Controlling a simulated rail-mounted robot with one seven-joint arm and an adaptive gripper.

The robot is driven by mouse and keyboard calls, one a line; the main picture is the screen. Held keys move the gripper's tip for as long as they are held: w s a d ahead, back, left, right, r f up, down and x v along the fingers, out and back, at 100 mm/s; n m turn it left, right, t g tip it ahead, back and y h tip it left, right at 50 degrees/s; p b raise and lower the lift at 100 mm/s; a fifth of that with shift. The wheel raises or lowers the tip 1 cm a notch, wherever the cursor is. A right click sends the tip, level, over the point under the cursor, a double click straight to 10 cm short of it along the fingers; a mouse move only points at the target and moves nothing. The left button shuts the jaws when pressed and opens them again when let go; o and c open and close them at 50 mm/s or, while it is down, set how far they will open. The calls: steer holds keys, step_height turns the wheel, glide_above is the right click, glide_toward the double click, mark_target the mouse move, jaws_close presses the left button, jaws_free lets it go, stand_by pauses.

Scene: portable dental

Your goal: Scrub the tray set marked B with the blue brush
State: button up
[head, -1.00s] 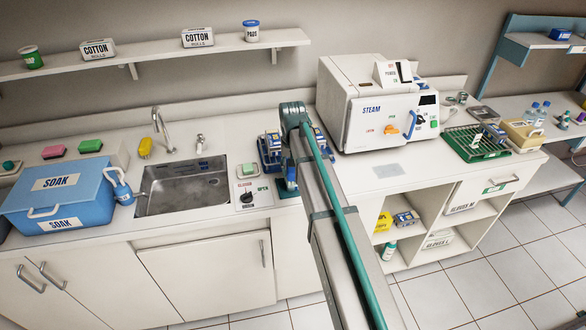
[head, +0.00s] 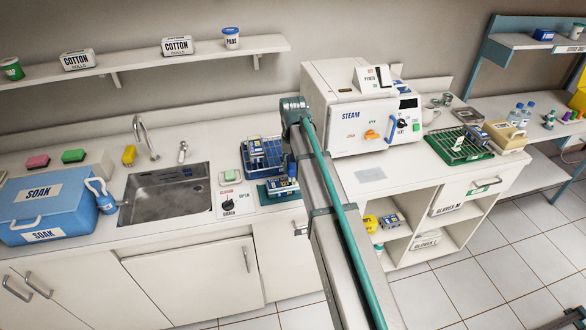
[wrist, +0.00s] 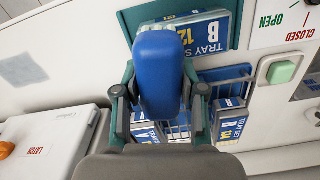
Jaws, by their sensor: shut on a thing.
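My gripper (wrist: 158,100) is shut on the blue brush (wrist: 158,70), one finger on each side of it. The brush is in front of the tray set marked B (wrist: 208,27) in the wrist view and hides part of it. I cannot tell whether they touch. Tray set B is a blue pack with a white and yellow label, lying in a dark teal holder (wrist: 128,20). In the head view this holder (head: 270,197) lies on the counter just right of the sink. The brush shows there as a blue upright shape (head: 293,170); my arm hides most of the gripper.
A blue wire rack (head: 270,163) with other tray sets stands behind the holder. The sink (head: 165,195) and drain knob (head: 229,201) are to the left. A green rack (head: 455,150) stands farther right.

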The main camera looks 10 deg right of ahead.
steer(key=shift+w+d+r+p, duration=0.1)
steer(key=shift+r+p, duration=0.35)
steer(key=shift+r, duration=0.5)
steer(key=shift+r+p, duration=0.85)
steer(key=shift+r, duration=0.6)
steer(key=shift+f, duration=0.1)
